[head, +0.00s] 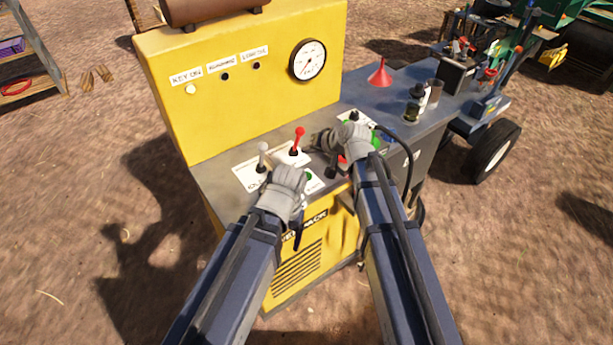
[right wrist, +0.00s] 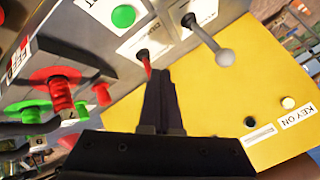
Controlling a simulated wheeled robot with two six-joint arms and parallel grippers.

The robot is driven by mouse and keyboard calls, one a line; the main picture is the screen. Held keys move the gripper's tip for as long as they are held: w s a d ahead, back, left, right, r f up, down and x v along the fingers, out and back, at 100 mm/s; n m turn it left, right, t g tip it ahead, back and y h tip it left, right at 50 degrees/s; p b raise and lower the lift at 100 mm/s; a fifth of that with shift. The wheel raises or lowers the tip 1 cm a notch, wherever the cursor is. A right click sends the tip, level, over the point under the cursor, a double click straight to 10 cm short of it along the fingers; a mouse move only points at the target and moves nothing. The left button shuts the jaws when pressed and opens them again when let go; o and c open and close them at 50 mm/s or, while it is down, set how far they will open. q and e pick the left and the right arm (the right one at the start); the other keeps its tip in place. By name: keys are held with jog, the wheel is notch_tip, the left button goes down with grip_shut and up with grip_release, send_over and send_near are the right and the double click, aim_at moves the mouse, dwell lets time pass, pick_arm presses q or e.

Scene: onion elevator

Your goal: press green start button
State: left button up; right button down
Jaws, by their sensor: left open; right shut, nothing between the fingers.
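The green start button (head: 309,176) shows in the head view on a white label at the front edge of the yellow machine's grey console, just right of my left gripper (head: 290,188). It also shows in the right wrist view (right wrist: 123,15) at the top, clear of the fingers. My left gripper is open; its fingers are largely hidden in the head view. My right gripper (head: 324,140) is over the right part of the console. In the right wrist view its black fingers (right wrist: 160,78) are shut and empty, apart from the button, with the tips near a red-handled lever's base.
A grey-knobbed lever (head: 262,147) and a red-knobbed lever (head: 298,134) stand on the console. Red and green fittings (right wrist: 60,95) lie left in the right wrist view. The yellow panel (head: 230,110) with a gauge (head: 308,60) rises behind. A red funnel (head: 380,74) stands farther right.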

aim_at(308, 177)
jog(key=shift+f+b, duration=3.7)
jog(key=shift+f, duration=0.25)
jog(key=shift+f, duration=0.1)
jog(key=shift+f+b, duration=0.3)
jog(key=shift+b, duration=0.1)
jog(key=shift+f+b, duration=0.6)
jog(key=shift+r, duration=0.1)
jog(key=shift+r+p, duration=0.95)
jog(key=shift+p, duration=0.15)
notch_tip(308, 177, up, 5)
jog(key=p, duration=0.5)
